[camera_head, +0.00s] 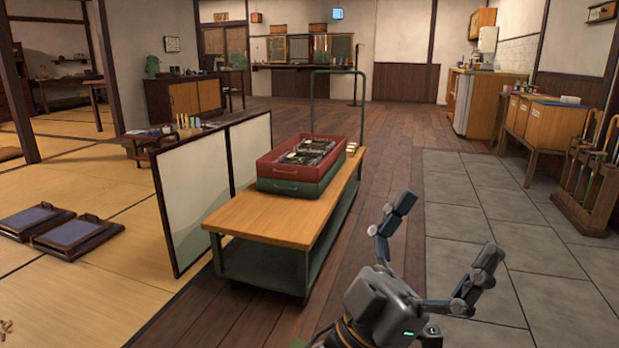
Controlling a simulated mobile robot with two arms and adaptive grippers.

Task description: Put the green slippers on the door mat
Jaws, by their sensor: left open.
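My left gripper (447,230) is in the lower right middle of the head view. Its two fingers are spread wide with nothing between them. It is in front of the grey tiled floor and the dark wooden floor. I cannot make out green slippers or a door mat in this view. My right gripper is not in view.
A wooden-topped cart (262,215) stands ahead, bearing stacked red and green trays (330,165). A folding screen (195,200) stands left of it. A rack (582,205) is at right. Grey tiles (490,205) and the wooden floor (400,135) are mostly clear.

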